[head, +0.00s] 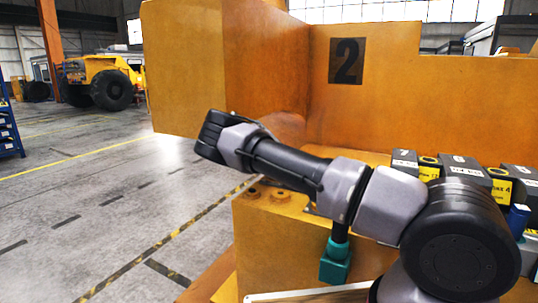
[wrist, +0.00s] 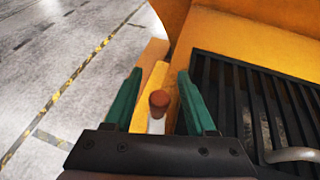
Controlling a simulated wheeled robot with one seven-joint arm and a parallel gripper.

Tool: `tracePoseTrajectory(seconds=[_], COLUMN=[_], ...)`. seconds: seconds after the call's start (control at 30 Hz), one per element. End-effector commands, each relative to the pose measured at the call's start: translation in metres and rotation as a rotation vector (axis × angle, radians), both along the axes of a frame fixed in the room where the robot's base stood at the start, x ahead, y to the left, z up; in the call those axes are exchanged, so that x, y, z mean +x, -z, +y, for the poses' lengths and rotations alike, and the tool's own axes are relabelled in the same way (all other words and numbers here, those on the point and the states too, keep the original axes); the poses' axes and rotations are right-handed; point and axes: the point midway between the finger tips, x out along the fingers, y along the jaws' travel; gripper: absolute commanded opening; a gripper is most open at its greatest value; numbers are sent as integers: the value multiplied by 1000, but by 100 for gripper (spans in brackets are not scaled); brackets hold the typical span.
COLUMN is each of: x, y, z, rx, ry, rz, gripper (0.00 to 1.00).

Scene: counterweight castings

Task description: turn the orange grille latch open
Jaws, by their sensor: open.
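In the wrist view my gripper (wrist: 160,80) is open, with one teal finger on each side. An orange-brown rounded knob (wrist: 159,102) on a pale stem shows between the fingers, with visible gaps on both sides. It appears to be the grille latch. Its lower part is hidden by the gripper body, and I cannot tell how it is turned. The black slatted grille (wrist: 262,95) lies just right of the fingers. In the head view my arm reaches across the orange casting, and I cannot make out the latch or grille there.
The large orange casting (head: 390,110), marked 2, rises behind my arm. Black and yellow blocks (head: 430,170) line its right side. A curved grey handle (wrist: 292,154) sits over the grille. Open floor (head: 90,210) lies left.

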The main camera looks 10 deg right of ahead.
Motion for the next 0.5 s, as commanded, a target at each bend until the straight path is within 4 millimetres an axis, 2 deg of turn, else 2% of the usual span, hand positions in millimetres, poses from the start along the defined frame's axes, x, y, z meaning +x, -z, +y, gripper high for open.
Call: tracePoseTrajectory(seconds=[0.3, 0.5], x=[-52, -79], y=[-23, -35], z=[21, 30], rx=[1, 2], ry=[-3, -1], rz=[1, 0], gripper=[56, 56])
